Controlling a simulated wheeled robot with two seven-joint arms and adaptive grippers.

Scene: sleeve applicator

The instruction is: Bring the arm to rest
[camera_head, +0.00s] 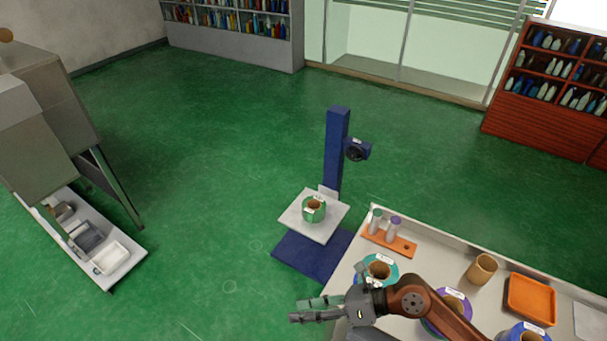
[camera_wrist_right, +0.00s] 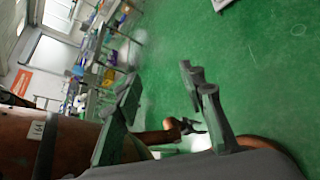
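My right arm comes in from the lower right in the head view and reaches left over the near-left end of the table. Its gripper (camera_head: 308,309) is out past the table's left edge, above the green floor. In the right wrist view, the two fingers of this gripper (camera_wrist_right: 162,92) stand well apart with nothing between them. A small brown link with a dark claw-like end (camera_wrist_right: 190,126) shows beyond them; it looks like my left arm, but its fingers are too small to read. My left gripper does not show in the head view.
The table (camera_head: 451,240) holds a teal-ringed roll (camera_head: 381,271), a purple-ringed roll, a blue roll (camera_head: 527,332), an orange tray (camera_head: 531,299), a tan cup (camera_head: 482,268) and an orange rack (camera_head: 390,241). A blue stand (camera_head: 337,150) carries a green-wrapped roll (camera_head: 314,209) on its plate.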

